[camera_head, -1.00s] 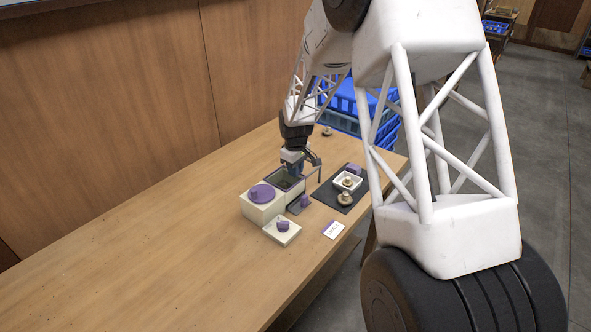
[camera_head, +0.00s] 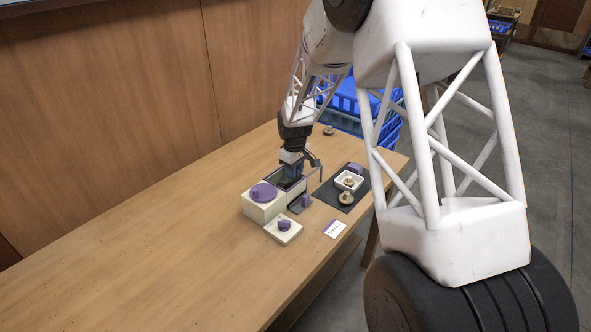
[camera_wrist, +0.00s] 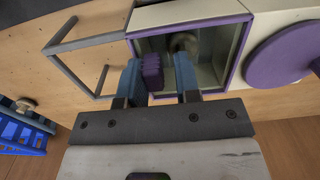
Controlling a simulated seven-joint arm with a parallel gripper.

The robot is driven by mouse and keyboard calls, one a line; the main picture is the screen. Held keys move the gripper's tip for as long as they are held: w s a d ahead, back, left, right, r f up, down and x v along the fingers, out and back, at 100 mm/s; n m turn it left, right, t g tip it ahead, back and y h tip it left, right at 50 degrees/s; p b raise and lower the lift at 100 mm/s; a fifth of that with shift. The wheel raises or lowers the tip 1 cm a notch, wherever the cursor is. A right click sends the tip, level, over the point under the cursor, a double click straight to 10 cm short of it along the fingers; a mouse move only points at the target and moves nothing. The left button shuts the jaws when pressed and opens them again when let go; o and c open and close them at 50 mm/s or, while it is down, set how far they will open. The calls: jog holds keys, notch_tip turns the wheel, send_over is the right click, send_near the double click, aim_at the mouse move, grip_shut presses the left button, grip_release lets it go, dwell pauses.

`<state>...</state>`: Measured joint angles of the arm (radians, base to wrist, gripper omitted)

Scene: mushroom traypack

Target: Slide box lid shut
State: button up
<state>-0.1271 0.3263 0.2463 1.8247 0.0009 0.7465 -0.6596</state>
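The cream box (camera_head: 262,209) stands on the table with a purple-rimmed opening (camera_wrist: 243,60). A purple disc (camera_head: 263,193) lies on its closed part and also shows in the wrist view (camera_wrist: 285,55). My gripper (camera_wrist: 158,75) is over the opening, its two blue fingers apart and pointing in. A ribbed purple block (camera_wrist: 152,72) sits between them, close to the left finger, with a gap to the right finger. A small brown mushroom-like thing (camera_wrist: 185,42) is inside the box. I cannot tell which part is the sliding lid.
A thin grey frame (camera_wrist: 80,75) sticks out beside the box. A dark mat (camera_head: 328,194) with a white tray (camera_head: 348,180) and mushrooms is to the right. The left table is clear.

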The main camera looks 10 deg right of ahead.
jog(key=shift+o, duration=1.3)
jog(key=shift+w+d, duration=0.1)
jog(key=shift+r, duration=3.9)
